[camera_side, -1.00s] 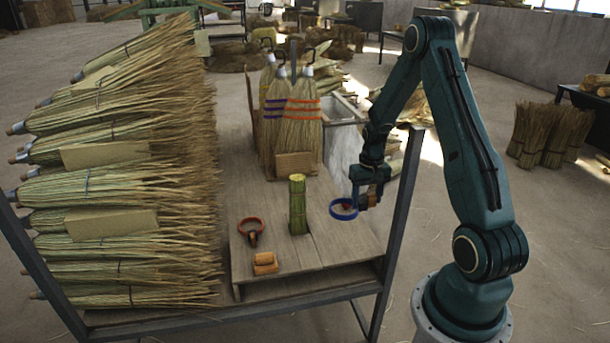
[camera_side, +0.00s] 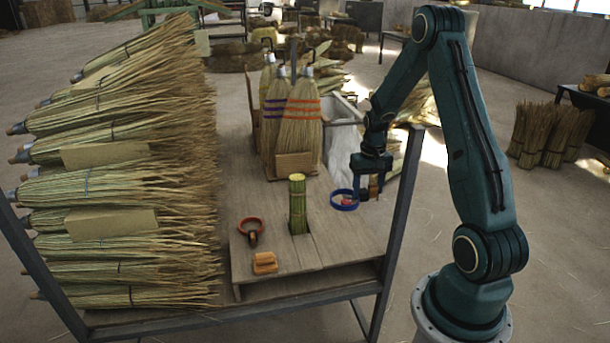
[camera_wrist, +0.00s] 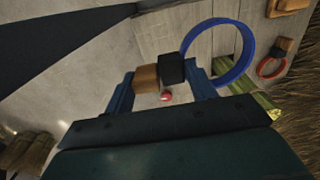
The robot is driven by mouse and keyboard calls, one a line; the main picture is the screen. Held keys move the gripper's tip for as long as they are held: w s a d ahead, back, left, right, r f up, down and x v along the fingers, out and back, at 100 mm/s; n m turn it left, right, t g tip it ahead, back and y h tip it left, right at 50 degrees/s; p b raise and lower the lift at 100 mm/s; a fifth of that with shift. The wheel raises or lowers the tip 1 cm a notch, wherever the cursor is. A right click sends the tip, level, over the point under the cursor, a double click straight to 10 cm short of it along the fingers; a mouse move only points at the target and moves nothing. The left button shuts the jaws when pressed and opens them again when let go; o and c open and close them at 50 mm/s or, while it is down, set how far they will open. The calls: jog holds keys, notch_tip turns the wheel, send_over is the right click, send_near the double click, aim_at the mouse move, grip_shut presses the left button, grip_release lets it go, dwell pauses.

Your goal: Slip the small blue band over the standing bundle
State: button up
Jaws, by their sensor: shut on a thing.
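The blue band (camera_side: 345,208) is a ring on a small wood-and-black tab. My gripper (camera_side: 371,190) is shut on that tab and holds the ring out to its left, right of the standing bundle (camera_side: 297,215). The bundle is a short, green, upright bunch of stalks with a pale cut top. The ring is beside the bundle, not around it. In the wrist view the tab (camera_wrist: 146,78) is between my fingers, the ring (camera_wrist: 247,62) shows beyond them, and the bundle (camera_wrist: 262,103) is partly hidden behind my gripper.
A red band (camera_side: 250,222) with its own tab lies left of the bundle, and a wooden block (camera_side: 264,263) lies in front. Finished brooms (camera_side: 300,125) stand behind. A large stack of straw brooms (camera_side: 120,190) fills the left. The board (camera_side: 330,250) right of the bundle is clear.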

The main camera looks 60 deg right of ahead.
jog(key=shift+w+d+r, duration=0.15)
jog(key=shift+w+d, duration=0.05)
jog(key=shift+w, duration=0.3)
jog(key=w+d+r, duration=0.1)
jog(key=w+r, duration=0.2)
jog(key=w, duration=0.5)
jog(key=w+d+r, duration=0.1)
jog(key=w+r, duration=0.3)
jog(key=w, duration=0.5)
jog(key=shift+f, duration=0.1)
